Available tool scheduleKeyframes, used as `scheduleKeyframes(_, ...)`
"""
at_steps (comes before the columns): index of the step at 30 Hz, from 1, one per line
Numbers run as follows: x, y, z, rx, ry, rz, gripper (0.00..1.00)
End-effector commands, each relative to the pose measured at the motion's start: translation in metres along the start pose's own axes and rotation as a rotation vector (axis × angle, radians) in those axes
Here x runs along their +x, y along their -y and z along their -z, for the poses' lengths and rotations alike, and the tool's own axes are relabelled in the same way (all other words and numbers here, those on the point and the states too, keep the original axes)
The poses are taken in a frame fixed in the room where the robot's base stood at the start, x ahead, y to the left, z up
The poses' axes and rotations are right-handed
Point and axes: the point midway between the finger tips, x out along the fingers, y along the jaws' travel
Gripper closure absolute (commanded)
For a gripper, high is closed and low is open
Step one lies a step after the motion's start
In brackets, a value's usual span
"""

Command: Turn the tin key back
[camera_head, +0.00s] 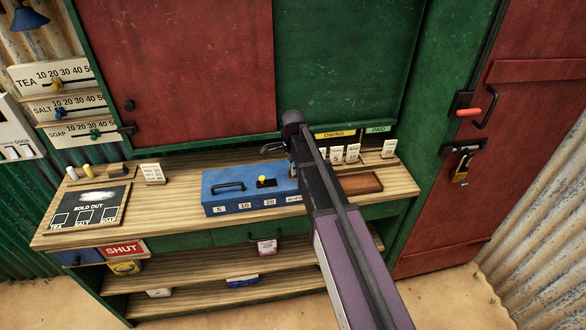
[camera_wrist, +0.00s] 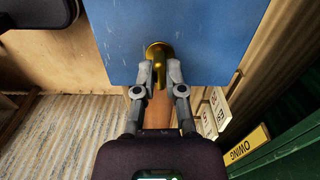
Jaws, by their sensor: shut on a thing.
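The blue tin (camera_head: 232,190) stands on the counter in the head view, with a black handle, a yellow knob (camera_head: 263,180) in a dark slot on its top and number labels along its front. In the wrist view a blank blue face of the tin (camera_wrist: 205,35) fills the top. A brass key (camera_wrist: 156,50) with a rounded head stands out from that face. My gripper (camera_wrist: 159,77) is shut on the key, one finger on each side. In the head view my arm covers the tin's right end, and the key is hidden there.
A brown tray (camera_head: 361,184) and white cards (camera_head: 337,154) under the OWING sign (camera_head: 335,134) lie close to my arm. The counter's front strip (camera_head: 150,224) is clear.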

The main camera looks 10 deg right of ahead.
Motion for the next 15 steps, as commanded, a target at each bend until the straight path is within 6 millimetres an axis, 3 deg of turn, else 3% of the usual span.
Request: scheduleKeyframes(15,0.0002,-0.0007,0.0001,-0.379,0.0,-0.001,1.0)
